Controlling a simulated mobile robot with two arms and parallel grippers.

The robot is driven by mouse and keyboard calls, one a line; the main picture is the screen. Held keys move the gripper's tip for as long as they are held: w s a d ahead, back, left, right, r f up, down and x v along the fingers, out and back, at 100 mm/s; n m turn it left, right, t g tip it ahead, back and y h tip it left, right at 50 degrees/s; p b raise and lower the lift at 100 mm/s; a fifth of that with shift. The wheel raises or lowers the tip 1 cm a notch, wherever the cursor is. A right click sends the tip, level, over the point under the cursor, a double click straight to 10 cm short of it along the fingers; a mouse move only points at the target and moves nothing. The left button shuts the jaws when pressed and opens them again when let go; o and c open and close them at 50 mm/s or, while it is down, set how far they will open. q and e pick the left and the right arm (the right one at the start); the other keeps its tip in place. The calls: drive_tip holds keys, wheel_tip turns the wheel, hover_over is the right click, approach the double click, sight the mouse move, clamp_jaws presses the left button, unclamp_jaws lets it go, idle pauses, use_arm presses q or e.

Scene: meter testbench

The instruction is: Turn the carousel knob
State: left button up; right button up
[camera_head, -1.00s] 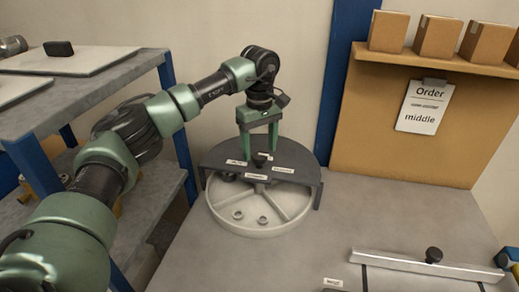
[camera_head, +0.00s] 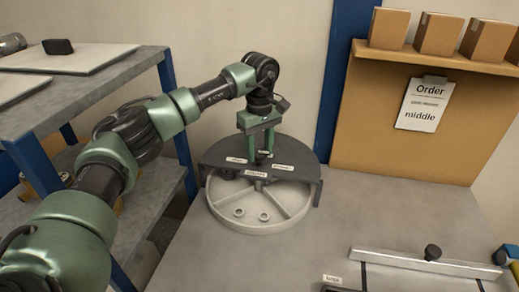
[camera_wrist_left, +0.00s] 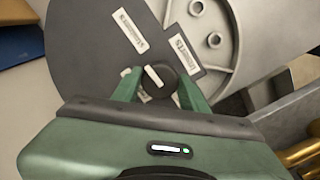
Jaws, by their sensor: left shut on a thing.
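The carousel is a round pale tray (camera_head: 252,228) with divider walls, standing on the table against the wall. A dark half-round cover (camera_head: 295,158) with white labels hides its rear half. Two small rings (camera_head: 239,212) lie in the open front compartment. My left gripper (camera_head: 260,155) points down over the cover. In the left wrist view the dark round knob (camera_wrist_left: 160,80), with a white pointer mark, sits between the green fingers of my left gripper (camera_wrist_left: 160,90), which is shut on it. My right gripper is not in view.
A grey shelf rack (camera_head: 90,85) stands at the left. At the right is a brown board (camera_head: 400,140) with boxes and an order sheet (camera_head: 423,106) reading "middle". A metal bar with a black knob (camera_head: 432,252) lies front right. The table between is clear.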

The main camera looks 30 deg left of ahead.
use_arm(q)
drive_tip(key=n, duration=0.4)
drive_tip(key=shift+r+p, duration=0.1)
drive_tip(key=shift+p, duration=0.2)
drive_tip(key=n, duration=0.4)
drive_tip(key=shift+n, duration=0.4)
drive_tip(key=n, duration=0.4)
drive_tip(key=shift+w+n+p, duration=0.1)
drive_tip(key=shift+n+p, duration=0.2)
drive_tip(key=shift+p, duration=0.1)
drive_tip(key=shift+n, duration=2.2)
drive_tip(key=o, duration=1.3)
drive_tip(key=shift+o, duration=0.2)
